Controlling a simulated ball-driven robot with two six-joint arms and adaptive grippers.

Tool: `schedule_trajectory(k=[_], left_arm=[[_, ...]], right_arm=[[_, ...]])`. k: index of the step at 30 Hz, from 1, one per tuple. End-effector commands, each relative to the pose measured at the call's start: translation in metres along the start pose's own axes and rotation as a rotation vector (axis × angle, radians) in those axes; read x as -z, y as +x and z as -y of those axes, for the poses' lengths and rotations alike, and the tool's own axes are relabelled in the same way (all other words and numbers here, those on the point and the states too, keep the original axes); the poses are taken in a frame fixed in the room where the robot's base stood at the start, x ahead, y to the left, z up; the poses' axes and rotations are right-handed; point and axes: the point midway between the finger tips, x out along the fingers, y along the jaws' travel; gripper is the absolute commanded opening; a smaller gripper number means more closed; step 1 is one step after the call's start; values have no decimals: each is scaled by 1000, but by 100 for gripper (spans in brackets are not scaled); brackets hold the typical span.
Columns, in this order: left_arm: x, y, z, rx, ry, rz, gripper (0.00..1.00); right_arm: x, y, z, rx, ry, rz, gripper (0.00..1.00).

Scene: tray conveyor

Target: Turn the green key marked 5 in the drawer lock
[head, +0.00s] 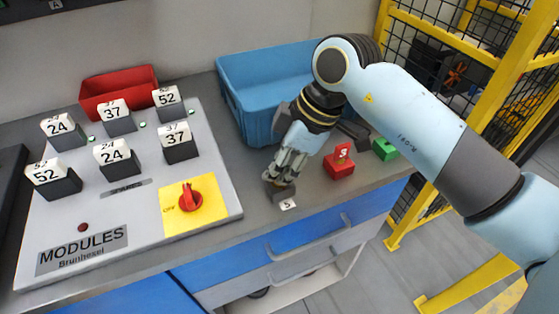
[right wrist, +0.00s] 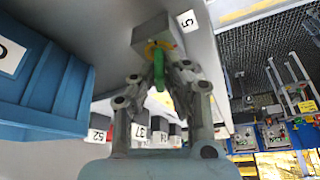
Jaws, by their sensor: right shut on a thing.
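My right gripper (head: 279,178) comes down over the grey drawer lock block (head: 278,194) at the counter's front edge. A white label marked 5 (head: 288,204) sits in front of the block. In the right wrist view my right gripper (right wrist: 160,85) is shut on the green key (right wrist: 158,66). The key's far end meets the yellow ring (right wrist: 161,48) on the lock block (right wrist: 150,32); how far it is in or turned I cannot tell. The key's own number is hidden. In the head view the fingers hide the key. My left gripper is not in view.
A red stand (head: 339,169) holding a red key tag (head: 342,152) and a green stand (head: 385,149) are right of the lock. A blue bin (head: 235,100) stands behind. A module panel (head: 110,205) with a red knob (head: 190,198) is at left. Drawers (head: 290,262) lie below.

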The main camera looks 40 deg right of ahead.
Motion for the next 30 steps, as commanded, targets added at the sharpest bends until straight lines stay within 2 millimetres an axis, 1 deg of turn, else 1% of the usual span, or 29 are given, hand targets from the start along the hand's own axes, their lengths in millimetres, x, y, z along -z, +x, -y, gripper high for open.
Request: schedule_trajectory(k=[7, 30], left_arm=[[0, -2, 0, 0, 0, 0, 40], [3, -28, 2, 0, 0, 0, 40]], right_arm=[[0, 0, 0, -3, 10, 0, 0], [0, -1, 1, -70, 175, 1, 0]])
